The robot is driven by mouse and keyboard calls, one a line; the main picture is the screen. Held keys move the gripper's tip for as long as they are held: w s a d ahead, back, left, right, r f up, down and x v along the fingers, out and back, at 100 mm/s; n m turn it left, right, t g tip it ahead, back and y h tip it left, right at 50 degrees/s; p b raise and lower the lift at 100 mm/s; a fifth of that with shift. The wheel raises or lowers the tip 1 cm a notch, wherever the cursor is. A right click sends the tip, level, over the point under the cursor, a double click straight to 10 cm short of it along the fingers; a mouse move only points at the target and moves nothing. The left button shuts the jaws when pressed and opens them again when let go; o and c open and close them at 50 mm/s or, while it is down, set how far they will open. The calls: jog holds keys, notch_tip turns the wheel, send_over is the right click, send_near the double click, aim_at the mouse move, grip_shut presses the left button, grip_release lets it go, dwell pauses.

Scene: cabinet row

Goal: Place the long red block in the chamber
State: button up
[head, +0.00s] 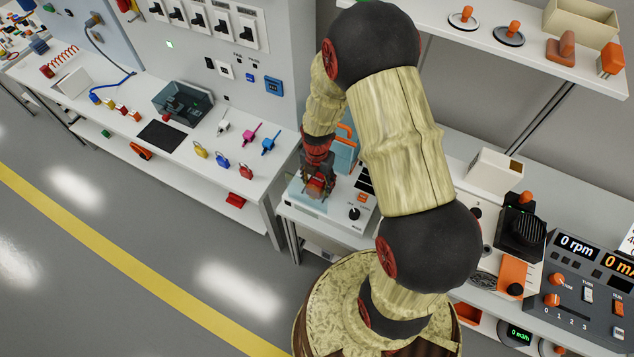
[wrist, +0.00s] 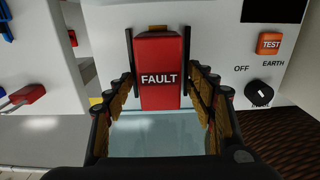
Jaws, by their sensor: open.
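A long red block (wrist: 160,85) marked FAULT shows upright in the middle of the wrist view, against a white instrument surface. My gripper (wrist: 158,92) is open, with one finger on each side of the block; I cannot tell whether either touches it. In the head view my gripper (head: 318,188) points down over the white instrument (head: 333,213) and largely hides the block. A pale blue see-through panel (wrist: 155,137) lies below the block in the wrist view. A blue panel with an orange handle (head: 345,155) stands behind the gripper. I cannot tell for sure which part is the chamber.
The instrument carries a TEST button (wrist: 269,44) and a black knob (wrist: 259,93) right of my gripper. A dark see-through box (head: 182,103) and several padlocks stand on the left bench. A white open box (head: 494,171) and a control panel (head: 590,280) are at right.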

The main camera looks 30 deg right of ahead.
notch_tip(320, 180, up, 12)
jog(key=p, duration=0.2)
notch_tip(320, 180, up, 9)
jog(key=m+t, duration=0.1)
jog(key=m, duration=0.4)
send_over(317, 182)
jog(key=a, duration=0.2)
jog(key=s+a+r+m+t, duration=0.2)
jog(key=s+r+m, duration=0.3)
jog(key=r, duration=0.4)
jog(key=s+a+r+m+t, duration=0.2)
jog(key=s+a+r+m, duration=0.2)
jog(key=s+r+m, duration=0.7)
jog(key=m, duration=0.3)
jog(key=shift+a+r+m+t, duration=0.15)
jog(key=shift+r+m+t, duration=0.15)
jog(key=shift+m, duration=0.1)
jog(key=shift+w, duration=0.1)
notch_tip(317, 182, down, 5)
jog(key=b, duration=0.4)
jog(key=shift+r, duration=0.2)
